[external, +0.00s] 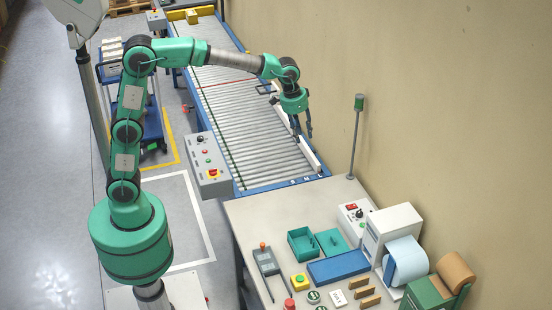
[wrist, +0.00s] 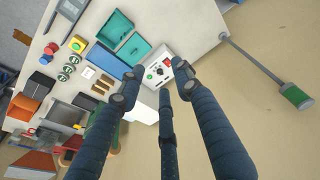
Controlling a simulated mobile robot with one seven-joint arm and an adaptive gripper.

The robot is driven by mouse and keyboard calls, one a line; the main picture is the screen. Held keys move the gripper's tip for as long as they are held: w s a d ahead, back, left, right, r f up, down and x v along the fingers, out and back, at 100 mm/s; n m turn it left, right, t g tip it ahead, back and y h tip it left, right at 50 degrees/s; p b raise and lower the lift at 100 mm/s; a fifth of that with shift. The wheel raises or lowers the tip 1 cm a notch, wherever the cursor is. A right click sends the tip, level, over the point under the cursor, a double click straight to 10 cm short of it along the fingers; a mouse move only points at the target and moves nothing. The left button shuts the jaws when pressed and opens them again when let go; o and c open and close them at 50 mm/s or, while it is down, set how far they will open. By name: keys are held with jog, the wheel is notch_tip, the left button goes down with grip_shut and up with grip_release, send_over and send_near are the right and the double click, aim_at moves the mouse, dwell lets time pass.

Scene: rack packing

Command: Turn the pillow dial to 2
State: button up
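A white control box (external: 346,226) stands on the table beside the white machine with the blue roll. It carries a red switch (external: 350,206) and a small dark dial (external: 358,213), which looks like the pillow dial; its setting is too small to read. In the wrist view the box (wrist: 152,65) and dial (wrist: 159,71) show just beyond my fingertips, partly covered by the fingers.
The white machine (external: 391,224) with a blue roll (external: 405,260) stands right of the box. Teal trays (external: 303,246) lie left of it. A signal post (external: 355,135) rises behind by the wall.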

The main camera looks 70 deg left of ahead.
jog(key=w+d+f+g+p, duration=0.1)
jog(key=w+d+f+p, duration=0.2)
jog(key=w, duration=0.4)
jog(key=w+d+f+p, duration=0.2)
jog(key=w+d+f, duration=0.15)
jog(key=w, duration=0.25)
jog(key=g+p, duration=0.2)
jog(key=p, duration=0.3)
send_over(360, 211)
notch_tip(360, 211, down, 16)
jog(key=f, duration=0.1)
jog(key=shift+r, duration=0.25)
jog(key=shift+f, duration=0.15)
jog(key=shift+f+p, duration=0.95)
jog(key=shift+f, duration=5.8)
grip_shut()
